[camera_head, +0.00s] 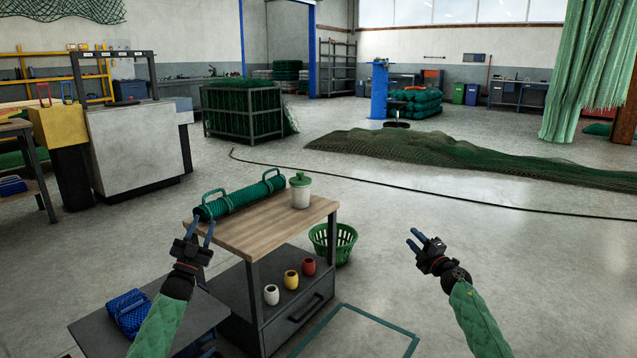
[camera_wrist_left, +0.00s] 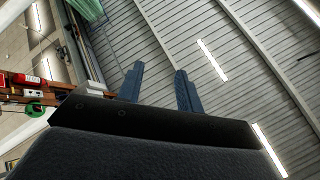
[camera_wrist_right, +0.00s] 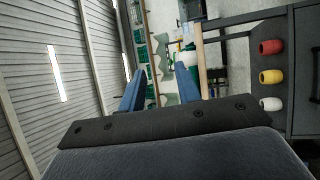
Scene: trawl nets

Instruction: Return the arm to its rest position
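My left gripper (camera_head: 201,232) is raised at the left front corner of the wooden-topped table in the head view. Its two blue fingers point up and are apart, with nothing between them. The left wrist view shows the same open fingers (camera_wrist_left: 160,88) against the ceiling. My right gripper (camera_head: 415,238) is raised over the floor to the right of the table, clear of everything. Its fingers are apart and empty in the head view and in the right wrist view (camera_wrist_right: 160,88).
The table (camera_head: 270,216) holds a green net roll (camera_head: 238,195) and a lidded jar (camera_head: 300,190). White, yellow and red pots stand on its lower shelf (camera_head: 262,301). A low bench (camera_head: 165,343) with a blue bundle (camera_head: 129,312) lies front left. Floor at right is free.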

